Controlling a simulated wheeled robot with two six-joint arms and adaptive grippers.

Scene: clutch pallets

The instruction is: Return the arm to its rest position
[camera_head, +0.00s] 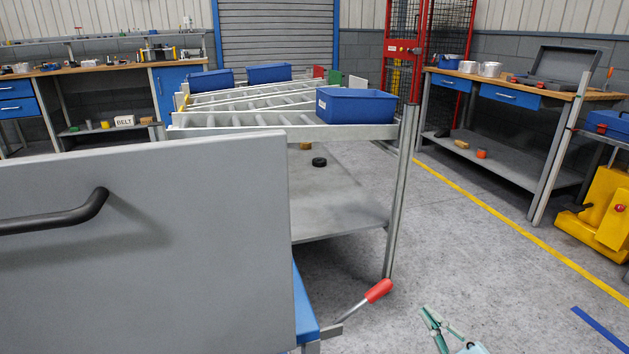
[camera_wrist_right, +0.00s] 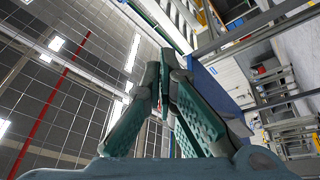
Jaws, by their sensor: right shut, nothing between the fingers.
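My right gripper (camera_head: 430,314) shows at the bottom edge of the head view, to the right of the red-handled lever. Its green fingers point up, over the grey floor. In the right wrist view its fingertips (camera_wrist_right: 164,60) come together with nothing held between them. Most of the right arm is out of the head view. My left gripper and left arm do not show.
A grey panel (camera_head: 150,260) with a black handle (camera_head: 60,213) fills the lower left. A red-handled lever (camera_head: 378,291) sticks out beside it. A roller rack (camera_head: 250,118) carries blue bins (camera_head: 355,106). A workbench (camera_head: 520,90) stands right. Floor between is clear.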

